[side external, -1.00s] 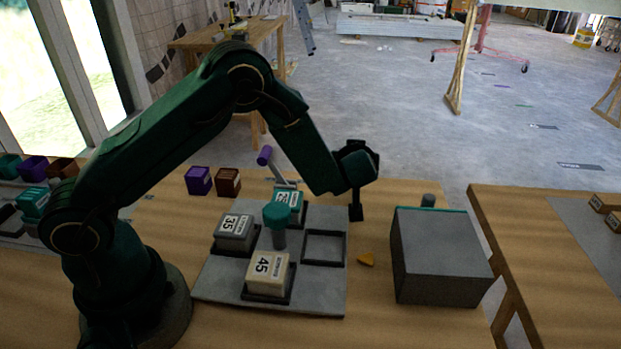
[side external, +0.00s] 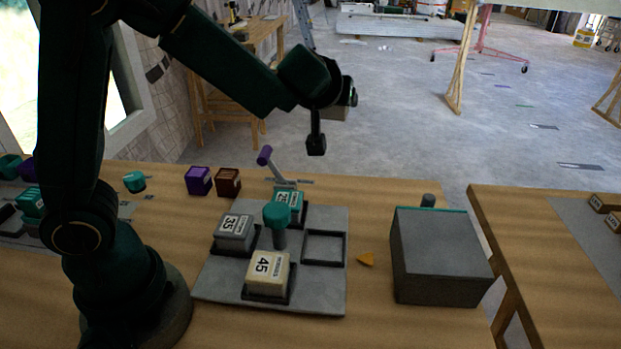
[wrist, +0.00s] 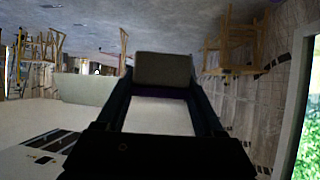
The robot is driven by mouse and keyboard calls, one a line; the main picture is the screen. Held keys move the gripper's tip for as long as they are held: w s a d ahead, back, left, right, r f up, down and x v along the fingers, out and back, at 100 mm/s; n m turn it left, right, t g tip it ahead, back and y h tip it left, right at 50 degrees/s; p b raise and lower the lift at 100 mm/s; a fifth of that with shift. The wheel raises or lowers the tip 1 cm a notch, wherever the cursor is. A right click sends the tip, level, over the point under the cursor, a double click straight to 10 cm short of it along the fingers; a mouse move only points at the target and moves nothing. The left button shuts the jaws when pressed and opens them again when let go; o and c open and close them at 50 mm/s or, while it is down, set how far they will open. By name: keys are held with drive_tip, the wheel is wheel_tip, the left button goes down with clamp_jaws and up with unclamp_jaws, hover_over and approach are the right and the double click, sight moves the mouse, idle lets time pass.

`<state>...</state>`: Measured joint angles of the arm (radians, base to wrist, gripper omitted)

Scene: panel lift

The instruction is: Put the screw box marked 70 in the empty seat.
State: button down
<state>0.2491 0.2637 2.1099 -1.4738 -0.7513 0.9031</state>
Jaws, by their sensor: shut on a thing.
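My gripper (side external: 326,130) is raised high above the back edge of the table, up and behind the seat plate.
A teal-topped post (side external: 277,215) stands mid-plate. A purple-ended lever (side external: 268,160) rises behind it. An orange wedge (side external: 366,259) and a large grey block (side external: 440,257) lie to the right. Purple (side external: 198,181) and brown (side external: 228,182) boxes stand at the back left.

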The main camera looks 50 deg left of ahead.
drive_tip(key=s+d+r+m+t+h, duration=0.2)
drive_tip(key=s+d+r+m+h, duration=0.15)
drive_tip(key=d+r, duration=0.4)
drive_tip(key=n+g+y, duration=0.7)
drive_tip(key=n+y, duration=0.1)
drive_tip(key=n, duration=0.2)
hover_over(325, 237)
drive_tip(key=shift+m+h, duration=0.25)
wheel_tip(325, 237, down, 19)
drive_tip(key=shift+f, duration=2)
